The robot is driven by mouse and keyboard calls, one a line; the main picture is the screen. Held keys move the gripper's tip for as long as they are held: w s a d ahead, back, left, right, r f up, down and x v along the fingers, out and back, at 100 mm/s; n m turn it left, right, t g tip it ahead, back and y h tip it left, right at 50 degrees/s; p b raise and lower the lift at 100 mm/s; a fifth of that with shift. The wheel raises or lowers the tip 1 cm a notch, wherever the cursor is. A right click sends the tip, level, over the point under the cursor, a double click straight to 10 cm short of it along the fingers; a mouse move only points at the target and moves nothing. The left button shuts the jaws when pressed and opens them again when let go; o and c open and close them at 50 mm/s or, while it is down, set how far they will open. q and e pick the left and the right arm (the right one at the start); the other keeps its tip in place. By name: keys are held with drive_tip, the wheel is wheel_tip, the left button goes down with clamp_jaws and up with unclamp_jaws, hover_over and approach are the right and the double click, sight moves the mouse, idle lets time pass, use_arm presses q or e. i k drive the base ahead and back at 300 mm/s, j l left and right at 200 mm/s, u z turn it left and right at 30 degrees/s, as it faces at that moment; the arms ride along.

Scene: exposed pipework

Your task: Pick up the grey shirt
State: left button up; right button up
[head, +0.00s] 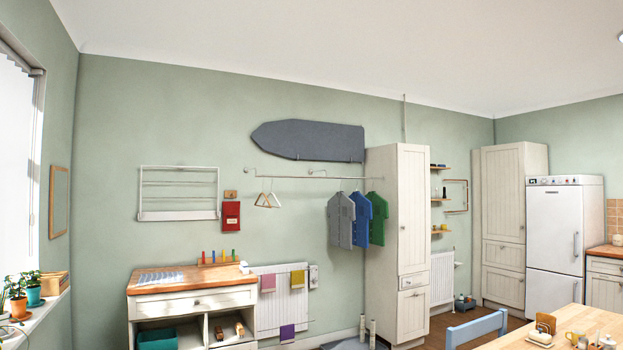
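The grey shirt (340,221) hangs on a wall rail (310,177) in the head view, right of the middle. It is the leftmost of three hanging shirts. A blue shirt (361,220) hangs close to its right and a green shirt (378,218) hangs beyond that. The grey shirt's right edge lies close against the blue one, and I cannot tell whether they touch. Neither of my grippers is in view.
A tall white cupboard (412,235) stands just right of the shirts. A wooden-topped counter (190,280) is at the left, with a radiator (265,315) beside it. Empty hangers (267,200) hang left on the rail. A blue chair (476,330) and table (590,318) are at the lower right.

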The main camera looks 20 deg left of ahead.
sight(341, 210)
drive_tip(key=i+j+u, duration=0.1)
drive_tip(key=i+u, duration=0.15)
drive_tip(key=i, duration=0.5)
drive_tip(key=i+u, duration=0.25)
drive_tip(key=i, duration=0.5)
drive_tip(key=i+l+u, duration=0.3)
drive_tip(key=i, duration=0.45)
drive_tip(key=i+j, duration=0.1)
drive_tip(key=i, duration=0.9)
drive_tip(key=i+j+u, duration=0.1)
drive_tip(key=i, duration=0.95)
drive_tip(key=i+l, duration=0.15)
drive_tip(key=i, duration=0.65)
drive_tip(key=i+l, duration=0.1)
drive_tip(key=i, duration=0.65)
drive_tip(key=i+l, duration=0.15)
drive_tip(key=i, duration=0.65)
drive_tip(key=j+u, duration=0.05)
